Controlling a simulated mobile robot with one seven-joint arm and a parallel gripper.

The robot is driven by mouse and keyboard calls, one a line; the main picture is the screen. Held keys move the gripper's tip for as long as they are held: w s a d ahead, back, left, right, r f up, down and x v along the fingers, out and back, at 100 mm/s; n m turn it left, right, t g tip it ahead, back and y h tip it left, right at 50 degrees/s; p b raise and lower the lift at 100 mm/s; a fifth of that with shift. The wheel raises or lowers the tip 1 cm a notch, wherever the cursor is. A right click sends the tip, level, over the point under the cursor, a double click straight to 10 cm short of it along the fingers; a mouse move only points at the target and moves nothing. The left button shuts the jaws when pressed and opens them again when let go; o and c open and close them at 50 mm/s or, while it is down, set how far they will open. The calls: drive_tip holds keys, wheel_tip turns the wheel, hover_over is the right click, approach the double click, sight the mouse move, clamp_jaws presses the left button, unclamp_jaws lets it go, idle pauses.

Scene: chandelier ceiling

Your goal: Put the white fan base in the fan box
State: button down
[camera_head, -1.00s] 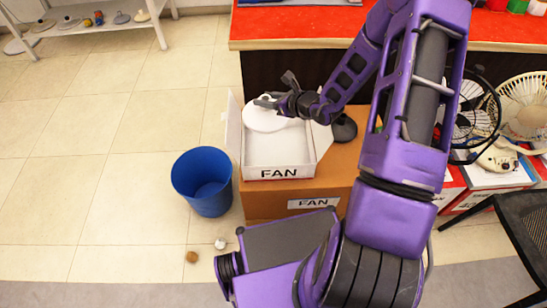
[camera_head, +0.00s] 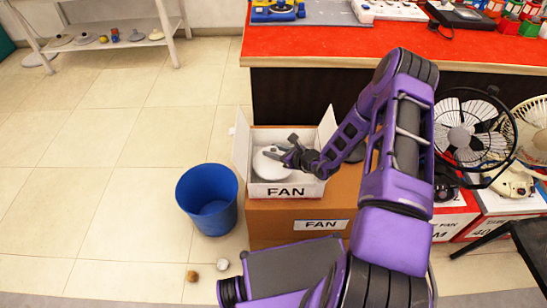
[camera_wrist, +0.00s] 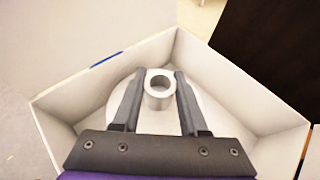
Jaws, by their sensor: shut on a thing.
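The white fan base (camera_head: 270,163) is a round white disc with a short hollow tube at its centre. In the head view it is within the open white fan box (camera_head: 286,191), near its left side. In the wrist view the fan base (camera_wrist: 198,119) lies between the box walls (camera_wrist: 80,92), with its tube upright. My gripper (camera_head: 283,153) reaches into the box from the right. In the wrist view my gripper's fingers (camera_wrist: 157,92) are shut on the tube. I cannot tell whether the disc touches the box floor.
The fan box stands on a brown carton (camera_head: 270,220) marked FAN. A blue bin (camera_head: 207,200) is to its left. A red-topped counter (camera_head: 330,45) is behind. Fans (camera_head: 470,135) stand at the right. The left floor is mostly clear.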

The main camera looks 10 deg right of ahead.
sight(288, 172)
drive_tip(key=shift+f, duration=1.4)
drive_tip(key=shift+f, duration=0.2)
drive_tip(key=shift+c, duration=2.2)
unclamp_jaws()
drive_tip(key=shift+s+d+r, duration=0.2)
drive_tip(key=shift+s+r, duration=0.05)
drive_tip(key=shift+r, duration=0.1)
drive_tip(key=p+v, duration=0.1)
drive_tip(key=v, duration=0.5)
drive_tip(key=shift+s+d+r, duration=0.15)
drive_tip(key=shift+s+d, duration=0.05)
drive_tip(key=shift+s, duration=0.1)
